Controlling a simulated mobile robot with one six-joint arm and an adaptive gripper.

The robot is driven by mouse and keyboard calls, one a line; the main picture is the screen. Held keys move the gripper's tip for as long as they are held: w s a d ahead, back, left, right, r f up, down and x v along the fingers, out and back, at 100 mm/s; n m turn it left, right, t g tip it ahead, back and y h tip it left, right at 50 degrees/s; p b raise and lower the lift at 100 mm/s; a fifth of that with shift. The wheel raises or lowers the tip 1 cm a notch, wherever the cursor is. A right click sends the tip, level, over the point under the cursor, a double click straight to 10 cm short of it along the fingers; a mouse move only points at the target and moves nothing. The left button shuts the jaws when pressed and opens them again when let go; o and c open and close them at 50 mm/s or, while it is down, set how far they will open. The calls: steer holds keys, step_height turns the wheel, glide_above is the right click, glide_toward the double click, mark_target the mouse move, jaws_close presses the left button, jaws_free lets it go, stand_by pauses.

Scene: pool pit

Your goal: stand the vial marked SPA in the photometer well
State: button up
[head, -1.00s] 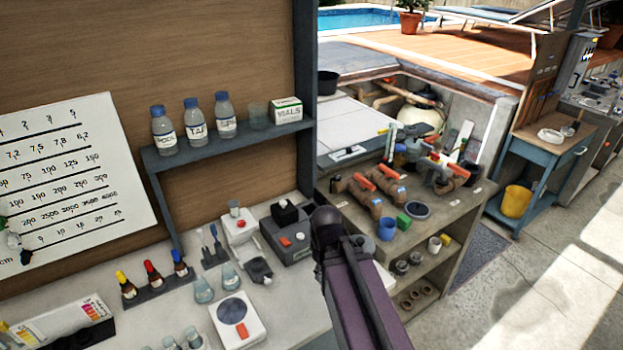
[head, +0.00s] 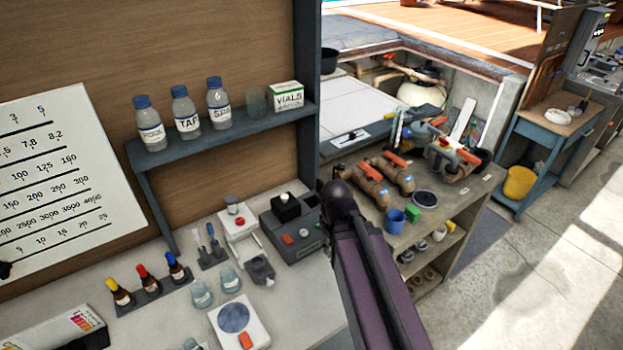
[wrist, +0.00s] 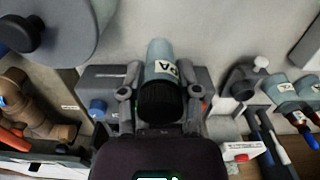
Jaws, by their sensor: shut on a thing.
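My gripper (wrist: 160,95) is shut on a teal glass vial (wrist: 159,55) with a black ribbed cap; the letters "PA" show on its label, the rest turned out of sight. The photometer (head: 296,232) is the dark grey box at the back right of the bench in the head view, with a black block on top, a red button and a dark opening beside the block. A grey box (wrist: 88,80) lies behind my gripper in the wrist view. My arm hides the gripper and vial in the head view.
A white instrument (head: 240,322) and glass flasks (head: 230,279) stand on the bench. Dropper bottles (head: 147,282) sit in a rack to the left. The shelf (head: 220,135) above carries labelled bottles, a glass and a vials box (head: 288,97). Pipework (head: 385,180) lies at right.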

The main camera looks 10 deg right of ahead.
steer(key=n+p, duration=0.1)
steer(key=p, duration=0.3)
glide_toward(313, 198)
steer(key=s, duration=0.2)
steer(key=shift+w+a, duration=0.1)
steer(key=shift+a, duration=0.05)
steer(key=shift+f+b, duration=0.2)
steer(key=shift+b, duration=0.25)
steer(key=shift+f+b, duration=1.8)
steer(key=shift+f, duration=0.05)
steer(key=shift+f+b, duration=1.15)
steer(key=shift+b, duration=0.05)
steer(key=shift+f+b, duration=0.85)
steer(key=shift+s, duration=0.25)
